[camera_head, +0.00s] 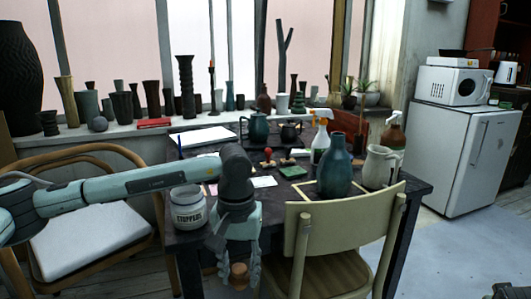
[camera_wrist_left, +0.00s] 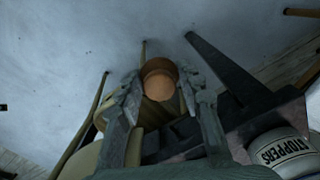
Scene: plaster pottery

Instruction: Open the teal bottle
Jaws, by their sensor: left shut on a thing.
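The teal bottle (camera_head: 336,172) stands upright on the dark table, behind the cream chair's back. No stopper shows in its neck. My left gripper (camera_head: 238,268) is low in front of the table's near edge, left of the chair and well away from the bottle. It points down and is shut on a brown cork stopper (camera_head: 239,277). In the left wrist view the round end of the stopper (camera_wrist_left: 159,80) sits between the two fingers. A dark part at the bottom right corner may be my right gripper (camera_head: 504,289); its fingers are not clear.
A white jar marked STOPPERS (camera_head: 188,207) stands at the table's near left corner, close to my left arm. A cream jug (camera_head: 380,167) and spray bottles stand beside the teal bottle. The cream chair (camera_head: 340,222) blocks the table's front right.

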